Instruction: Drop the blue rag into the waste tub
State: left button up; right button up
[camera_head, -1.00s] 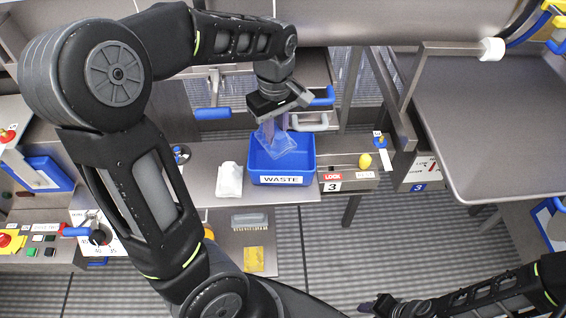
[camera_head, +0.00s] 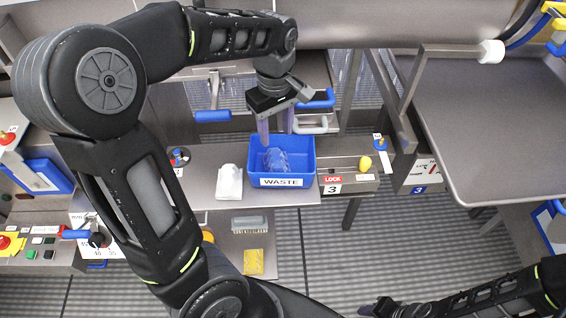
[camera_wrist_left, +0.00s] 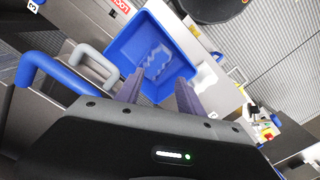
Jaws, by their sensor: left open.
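The blue rag (camera_head: 277,160) lies crumpled inside the blue waste tub (camera_head: 282,183), whose front label reads WASTE. In the left wrist view the rag (camera_wrist_left: 158,62) rests on the floor of the tub (camera_wrist_left: 120,48). My left gripper (camera_head: 276,140) is open and empty above the tub, with its fingers pointing down and apart from the rag. Its two spread fingers also show in the left wrist view (camera_wrist_left: 160,92). My right gripper (camera_head: 385,306) is at the bottom edge of the head view, dark and small, and its jaws cannot be made out.
The tub stands on a metal shelf (camera_head: 205,165) beside a white object (camera_head: 229,182). A yellow knob (camera_head: 365,162) and a LOCK label are to its right. Blue-ended handles (camera_head: 212,115) sit close to my left gripper. A large metal tray (camera_head: 490,120) is at the right.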

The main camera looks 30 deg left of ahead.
pick_arm(q)
notch_tip(320, 180, up, 6)
jog(key=shift+r+b, duration=0.15)
jog(key=shift+b, duration=0.2)
dwell(0.7)
